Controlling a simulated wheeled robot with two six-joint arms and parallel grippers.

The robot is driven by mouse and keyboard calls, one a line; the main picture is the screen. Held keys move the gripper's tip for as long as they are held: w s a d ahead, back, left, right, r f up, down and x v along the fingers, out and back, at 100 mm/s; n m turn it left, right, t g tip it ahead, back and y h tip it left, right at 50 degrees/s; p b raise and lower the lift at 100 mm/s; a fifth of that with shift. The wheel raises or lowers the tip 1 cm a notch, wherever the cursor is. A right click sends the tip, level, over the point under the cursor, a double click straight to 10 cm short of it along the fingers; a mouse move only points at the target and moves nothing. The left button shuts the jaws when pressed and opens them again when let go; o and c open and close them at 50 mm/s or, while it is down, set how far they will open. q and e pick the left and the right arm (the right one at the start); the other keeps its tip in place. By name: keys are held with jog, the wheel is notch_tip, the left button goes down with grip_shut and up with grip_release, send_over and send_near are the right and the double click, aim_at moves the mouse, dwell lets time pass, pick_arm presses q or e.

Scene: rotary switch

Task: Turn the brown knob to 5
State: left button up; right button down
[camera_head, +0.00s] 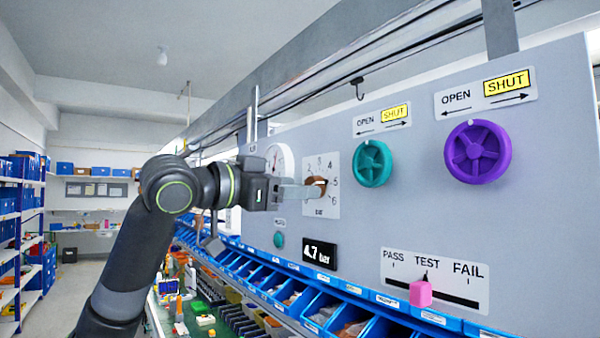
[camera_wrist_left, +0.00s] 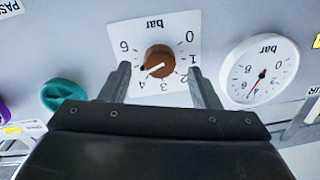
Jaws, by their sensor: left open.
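The brown knob (camera_head: 320,184) sits on a white dial plate (camera_head: 327,208) marked with numbers and "bar". My left gripper (camera_head: 306,188) reaches in from the left in front of the knob, covering part of it and the dial's left side. In the left wrist view, the picture is upside down and the knob (camera_wrist_left: 160,58) lies between the two spread fingers (camera_wrist_left: 160,68), with gaps on both sides. The knob's white pointer line slants to lower left, towards the 4 to 5 side. The 5 is hidden by a finger there. My right gripper is not in view.
A round gauge (camera_wrist_left: 264,70) is beside the dial. A teal wheel (camera_head: 372,164) and purple wheel (camera_head: 478,151) are to its right. A pink slider (camera_head: 420,292) and 4.7 bar display (camera_head: 320,252) are lower. Blue bins (camera_head: 318,310) line the panel's foot.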

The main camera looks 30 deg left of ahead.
pick_arm(q)
jog(key=shift+p+x, duration=0.3)
jog(key=shift+x, duration=0.65)
jog(key=c, duration=1)
jog(key=shift+m+p, duration=0.5)
jog(key=shift+m, duration=0.6)
jog(key=o, duration=1)
